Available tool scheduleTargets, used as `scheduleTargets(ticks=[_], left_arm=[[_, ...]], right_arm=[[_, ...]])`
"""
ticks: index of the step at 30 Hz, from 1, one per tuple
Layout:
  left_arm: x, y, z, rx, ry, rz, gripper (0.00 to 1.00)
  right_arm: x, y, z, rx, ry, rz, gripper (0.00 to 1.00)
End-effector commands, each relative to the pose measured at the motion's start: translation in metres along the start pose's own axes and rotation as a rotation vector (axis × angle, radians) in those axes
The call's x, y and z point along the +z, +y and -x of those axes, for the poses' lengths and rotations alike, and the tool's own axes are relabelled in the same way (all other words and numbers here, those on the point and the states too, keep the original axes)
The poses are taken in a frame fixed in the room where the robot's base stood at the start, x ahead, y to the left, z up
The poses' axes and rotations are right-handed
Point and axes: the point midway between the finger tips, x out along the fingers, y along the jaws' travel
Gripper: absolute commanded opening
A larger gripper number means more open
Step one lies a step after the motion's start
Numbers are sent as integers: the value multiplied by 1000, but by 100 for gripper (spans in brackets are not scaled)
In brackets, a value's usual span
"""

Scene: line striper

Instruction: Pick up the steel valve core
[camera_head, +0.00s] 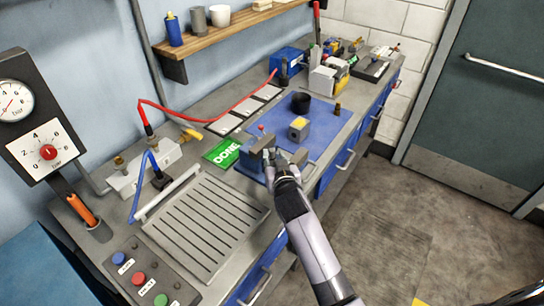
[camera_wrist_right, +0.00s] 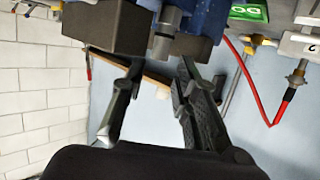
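A blue vise (camera_head: 250,163) with grey jaws stands at the front of the blue mat; it also shows upside down at the top of the right wrist view (camera_wrist_right: 203,18). A grey steel cylinder (camera_wrist_right: 164,38), which looks like the valve core, sits upright at the dark jaw blocks in that view. In the head view my gripper hides it. My right gripper (camera_head: 278,160) is at the vise's near side. In the wrist view its two fingers (camera_wrist_right: 158,78) are apart, with the cylinder just beyond their tips and nothing visibly held. My left gripper is not in view.
A block with a yellow top (camera_head: 299,128), a dark cup (camera_head: 301,103) and a small brass part (camera_head: 337,110) stand on the blue mat (camera_head: 325,126) behind the vise. A green DONE sign (camera_head: 222,153) and a slotted tray (camera_head: 207,228) lie to the left.

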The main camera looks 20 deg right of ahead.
Motion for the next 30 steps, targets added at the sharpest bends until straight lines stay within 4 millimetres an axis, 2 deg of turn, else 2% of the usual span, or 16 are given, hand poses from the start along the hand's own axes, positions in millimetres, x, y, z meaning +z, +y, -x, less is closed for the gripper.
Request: scheduleTargets(ticks=[4,9,20,30], left_arm=[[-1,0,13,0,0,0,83],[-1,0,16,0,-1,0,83],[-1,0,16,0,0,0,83],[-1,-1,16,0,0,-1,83]], right_arm=[[-3,1,-18,1,-1,1,28],[-1,1,-36,1,0,1,28],[1,1,-43,0,0,1,28],[1,1,-43,0,0,1,6]])
